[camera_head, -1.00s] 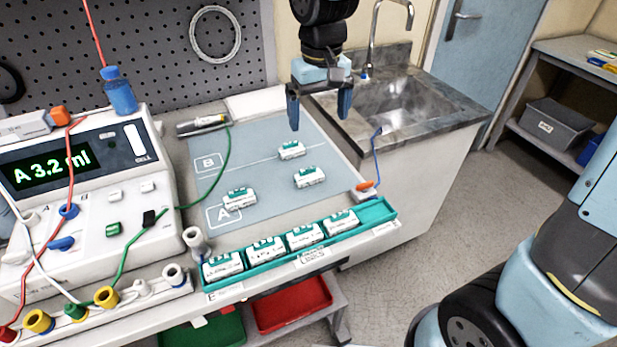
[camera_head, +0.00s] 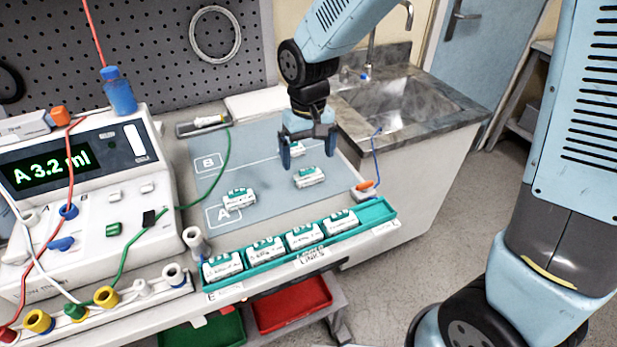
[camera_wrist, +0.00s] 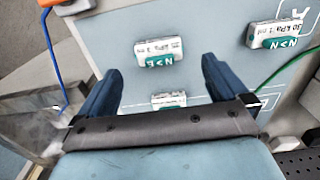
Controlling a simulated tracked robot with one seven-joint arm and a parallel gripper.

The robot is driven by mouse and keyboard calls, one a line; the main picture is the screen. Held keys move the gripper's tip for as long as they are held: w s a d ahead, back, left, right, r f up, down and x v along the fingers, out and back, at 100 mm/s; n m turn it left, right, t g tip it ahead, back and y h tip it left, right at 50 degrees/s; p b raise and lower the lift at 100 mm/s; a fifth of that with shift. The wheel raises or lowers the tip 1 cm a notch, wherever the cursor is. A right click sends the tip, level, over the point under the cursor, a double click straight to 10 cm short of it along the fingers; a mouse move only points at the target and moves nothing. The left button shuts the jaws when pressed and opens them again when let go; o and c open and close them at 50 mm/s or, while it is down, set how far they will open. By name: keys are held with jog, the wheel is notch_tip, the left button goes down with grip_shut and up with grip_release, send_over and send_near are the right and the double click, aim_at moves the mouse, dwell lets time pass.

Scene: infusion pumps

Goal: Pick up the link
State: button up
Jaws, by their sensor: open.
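Several white links with green labels are in view. Three lie loose on the blue-grey mat (camera_head: 260,205): a left link (camera_head: 239,198) near the A box, a right link (camera_head: 309,177), and a back link (camera_head: 297,149) partly hidden by my gripper. My gripper (camera_head: 308,163) is open and empty above the mat, over the back link. In the wrist view the jaws (camera_wrist: 160,75) are spread wide. The back link (camera_wrist: 169,100) shows between them, its lower part hidden by the gripper body. The right link (camera_wrist: 160,51) lies ahead, and the left link (camera_wrist: 275,35) lies farther to the right.
A teal tray (camera_head: 382,212) with several links stands along the bench's front edge. The pump (camera_head: 85,190) and a green cable (camera_head: 222,170) are at the left. A sink (camera_head: 400,100) lies behind right.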

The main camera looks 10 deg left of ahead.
aim_at(309, 170)
jog(key=f, duration=0.4)
jog(key=shift+w+f, duration=0.25)
jog(key=shift+f, duration=0.15)
jog(key=c, duration=1.1)
